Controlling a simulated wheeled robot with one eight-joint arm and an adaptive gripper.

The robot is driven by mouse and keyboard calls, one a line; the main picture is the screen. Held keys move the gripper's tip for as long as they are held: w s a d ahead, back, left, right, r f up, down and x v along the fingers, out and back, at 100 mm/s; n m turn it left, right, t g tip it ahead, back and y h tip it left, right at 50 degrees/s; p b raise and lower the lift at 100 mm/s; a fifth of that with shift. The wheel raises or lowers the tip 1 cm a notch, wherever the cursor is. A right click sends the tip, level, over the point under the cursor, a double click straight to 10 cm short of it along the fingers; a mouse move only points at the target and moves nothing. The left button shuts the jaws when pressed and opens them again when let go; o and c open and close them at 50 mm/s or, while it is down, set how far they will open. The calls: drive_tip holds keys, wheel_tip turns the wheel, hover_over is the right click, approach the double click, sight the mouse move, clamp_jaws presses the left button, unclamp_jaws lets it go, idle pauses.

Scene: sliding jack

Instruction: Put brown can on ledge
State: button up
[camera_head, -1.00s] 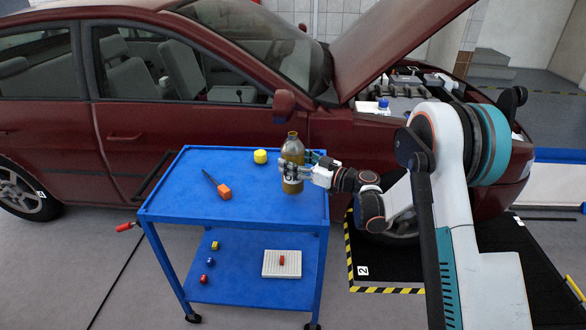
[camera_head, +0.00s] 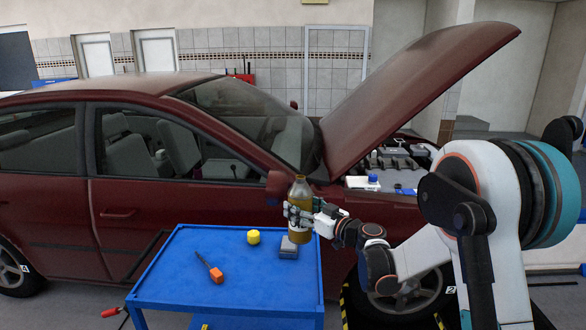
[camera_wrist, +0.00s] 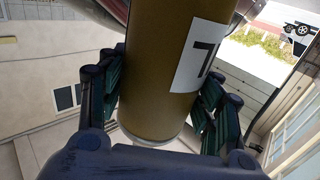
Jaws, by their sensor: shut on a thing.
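The brown can (camera_head: 301,191) is a tall, bottle-like brown-yellow container with a narrower top. My gripper (camera_head: 297,214) is shut around its body and holds it upright, raised above the right part of the blue trolley (camera_head: 180,285). In the wrist view the can (camera_wrist: 152,70) fills the middle between the two dark fingers and shows a white label with a black "7". The car's open engine bay (camera_head: 398,160) lies to the right of the can, with a pale ledge-like strip (camera_head: 358,183) at its near side. I cannot tell for sure which surface is the ledge.
On the trolley are a grey box (camera_head: 288,248) below the can, a yellow object (camera_head: 253,237) and an orange-handled tool (camera_head: 215,274). The car's side mirror (camera_head: 279,184) is close to the can.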

drive_tip(key=s+d+m+t+h, duration=0.2)
drive_tip(key=s+d+m+h, duration=0.2)
drive_tip(key=d, duration=0.5)
drive_tip(key=s+d+m+t+h, duration=0.3)
drive_tip(key=d+m+h, duration=0.1)
drive_tip(key=d+h, duration=0.4)
drive_tip(key=shift+s+d+f+m+h, duration=0.3)
drive_tip(key=shift+s+d+f+m, duration=0.1)
drive_tip(key=shift+d, duration=0.2)
